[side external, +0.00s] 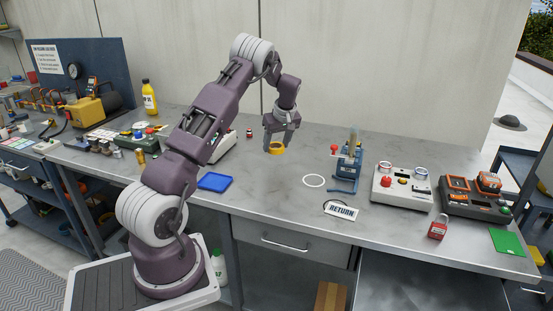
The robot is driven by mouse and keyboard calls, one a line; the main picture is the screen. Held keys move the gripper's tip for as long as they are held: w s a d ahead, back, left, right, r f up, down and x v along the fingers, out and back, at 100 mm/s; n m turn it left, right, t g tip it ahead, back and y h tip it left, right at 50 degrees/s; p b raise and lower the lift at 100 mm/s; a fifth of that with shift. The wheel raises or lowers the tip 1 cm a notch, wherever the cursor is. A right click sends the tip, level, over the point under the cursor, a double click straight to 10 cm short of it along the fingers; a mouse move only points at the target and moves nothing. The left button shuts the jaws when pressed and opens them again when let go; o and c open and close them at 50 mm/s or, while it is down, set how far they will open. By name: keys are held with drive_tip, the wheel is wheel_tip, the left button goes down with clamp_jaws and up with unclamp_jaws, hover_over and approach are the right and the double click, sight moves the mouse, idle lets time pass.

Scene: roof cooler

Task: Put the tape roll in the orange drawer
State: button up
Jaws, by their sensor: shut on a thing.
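My gripper (278,143) is above the middle of the bench, pointing down. It is shut on a small yellow ring, which looks like the tape roll (277,149). The roll appears to be held above the bench top, though its height is hard to judge from this view. I cannot make out a clearly orange drawer. A closed grey drawer (285,242) with a bar handle is under the bench front. A dark box with orange parts (478,196) stands at the bench's right end; I cannot tell whether any part of it is a drawer.
A white ring (314,181) lies on the bench (270,190), near a blue stand (346,170) and a RETURN tag (341,210). A grey control box (401,188), red padlock (438,226) and green pad (507,242) are right. A blue tray (215,182) is left.

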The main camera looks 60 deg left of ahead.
wheel_tip(320, 180, up, 7)
drive_tip(key=w+d+m+t+h, duration=0.1)
drive_tip(key=w+d+m, duration=0.3)
drive_tip(key=d, duration=0.7)
drive_tip(key=w+d+m+t, duration=0.1)
drive_tip(key=w+d+m, duration=0.1)
drive_tip(key=w+d, duration=0.65)
drive_tip(key=w+d+m+t+h, duration=0.1)
drive_tip(key=w+d+m, duration=0.2)
drive_tip(key=d, duration=1.1)
drive_tip(key=s+d+m+t+h, duration=0.1)
drive_tip(key=s+d+m, duration=0.2)
drive_tip(key=d, duration=0.8)
drive_tip(key=s+d+m+h, duration=0.1)
drive_tip(key=s+d+m, duration=0.15)
drive_tip(key=d, duration=0.85)
drive_tip(key=s+d+m+t+h, duration=0.1)
drive_tip(key=s+d+m, duration=0.25)
drive_tip(key=d, duration=0.75)
drive_tip(key=f, duration=2)
drive_tip(key=w+f, duration=0.1)
drive_tip(key=f, duration=0.9)
drive_tip(key=shift+f, duration=0.25)
